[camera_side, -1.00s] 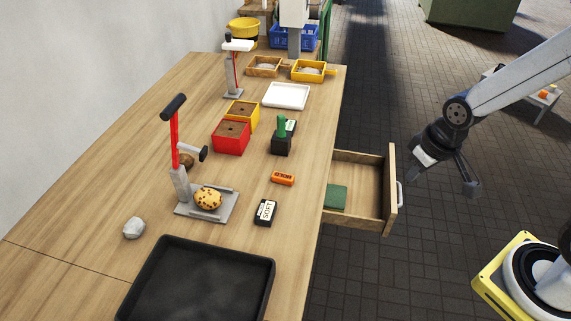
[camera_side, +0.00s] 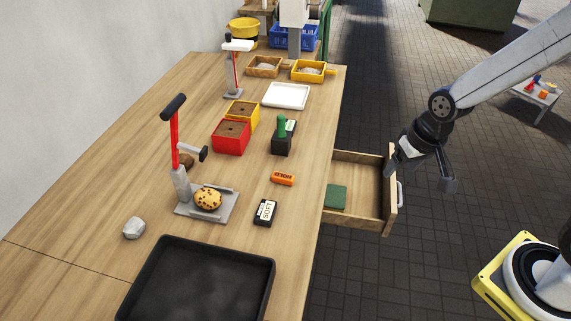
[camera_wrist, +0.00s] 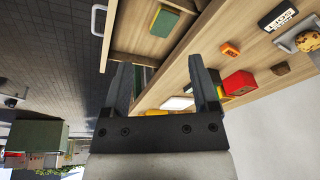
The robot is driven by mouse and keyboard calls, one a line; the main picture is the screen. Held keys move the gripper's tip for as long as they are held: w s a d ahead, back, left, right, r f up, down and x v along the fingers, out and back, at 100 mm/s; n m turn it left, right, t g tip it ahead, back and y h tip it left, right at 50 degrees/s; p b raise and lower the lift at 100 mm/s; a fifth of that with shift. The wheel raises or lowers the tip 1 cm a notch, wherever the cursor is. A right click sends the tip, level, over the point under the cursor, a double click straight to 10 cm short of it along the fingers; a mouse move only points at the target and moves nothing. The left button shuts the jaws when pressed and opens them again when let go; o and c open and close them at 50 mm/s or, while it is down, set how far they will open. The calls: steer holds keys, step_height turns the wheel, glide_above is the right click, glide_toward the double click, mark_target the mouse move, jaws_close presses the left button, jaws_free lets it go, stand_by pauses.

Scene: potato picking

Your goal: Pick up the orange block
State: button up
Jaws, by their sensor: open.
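The orange block (camera_side: 283,178) lies flat on the wooden table near its right edge, between the black SOFT block and the black stand with the green piece. It also shows in the wrist view (camera_wrist: 230,49), to the right of my fingers. My gripper (camera_side: 418,172) is open and empty, out over the drawer's front edge, to the right of the table and well apart from the block. In the wrist view the two dark fingers (camera_wrist: 163,88) stand apart with nothing held between them.
The open drawer (camera_side: 363,206) juts from the table's right side and holds a green block (camera_side: 335,197). The SOFT block (camera_side: 265,212) lies just in front of the orange block. A press with a potato (camera_side: 208,198) stands to the left. A black tray (camera_side: 265,262) is at the front.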

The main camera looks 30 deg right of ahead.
steer(key=w+a+f+m+y, duration=0.1)
steer(key=w+a+m, duration=0.2)
steer(key=w+m, duration=0.3)
steer(key=w+a+f+m, duration=0.2)
steer(key=w+m, duration=0.4)
steer(key=m+y, duration=0.2)
steer(key=m, duration=1)
glide_toward(283, 176)
steer(key=shift+a+f+m+t, duration=0.2)
steer(key=shift+f+m+t, duration=0.2)
steer(key=shift+f+m, duration=0.35)
steer(key=shift+x, duration=1.2)
steer(key=shift+f, duration=0.1)
steer(key=shift+x, duration=2.5)
jaws_close()
